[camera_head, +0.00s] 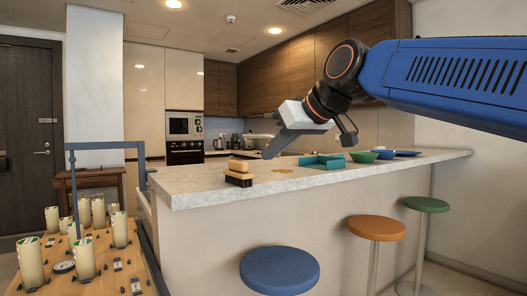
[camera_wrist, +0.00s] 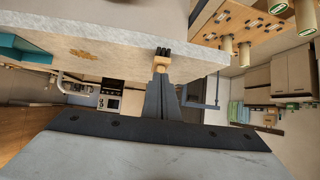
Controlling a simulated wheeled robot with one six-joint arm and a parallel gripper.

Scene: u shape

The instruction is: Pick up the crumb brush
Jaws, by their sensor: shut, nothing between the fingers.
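The crumb brush (camera_head: 239,174), with tan wooden parts and dark bristles, rests on the pale stone counter (camera_head: 205,188) near its left end. My gripper (camera_head: 268,155) is shut and empty, above the counter to the right of the brush and apart from it in the head view. The wrist view is turned upside down. There the brush (camera_wrist: 162,58) appears just beyond the tips of my shut gripper (camera_wrist: 160,78), which cover part of it.
Crumbs (camera_head: 283,169) lie right of the brush. A teal tray (camera_head: 322,162), a green bowl (camera_head: 363,157) and blue dishes (camera_head: 407,153) stand farther right. Blue (camera_head: 279,271), orange (camera_head: 376,228) and green (camera_head: 426,204) stools stand in front. Several cream cylinders (camera_head: 84,258) stand at lower left.

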